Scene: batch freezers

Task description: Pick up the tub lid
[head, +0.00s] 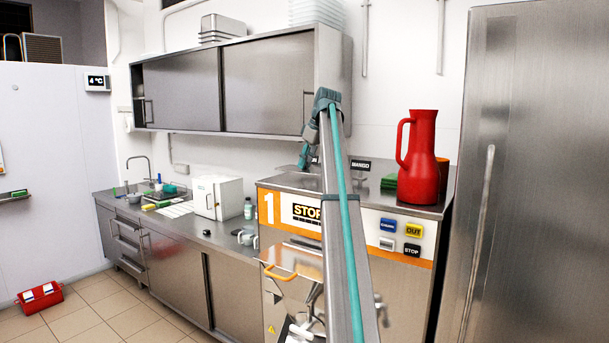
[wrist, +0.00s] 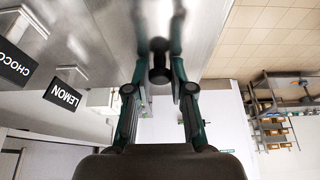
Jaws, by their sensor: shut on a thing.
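In the wrist view my gripper (wrist: 160,25) has its two teal fingers on either side of a short dark cylindrical knob (wrist: 160,62), which I take to be the handle of the tub lid. The gripper is shut on it. A shiny metal surface (wrist: 95,25) lies around the fingertips; I cannot tell how much of it is lid and how much is counter. In the head view my arm crosses the freezer front, and only a bit of the teal gripper (head: 304,156) shows beside it. The lid is hidden there.
A red jug (head: 420,160) stands on the batch freezer's top, right of my arm, by a MANGO sign (head: 360,164). CHOCO and LEMON signs (wrist: 62,95) are left in the wrist view. A white box (head: 217,197) stands on the left counter under the wall cabinet (head: 265,85).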

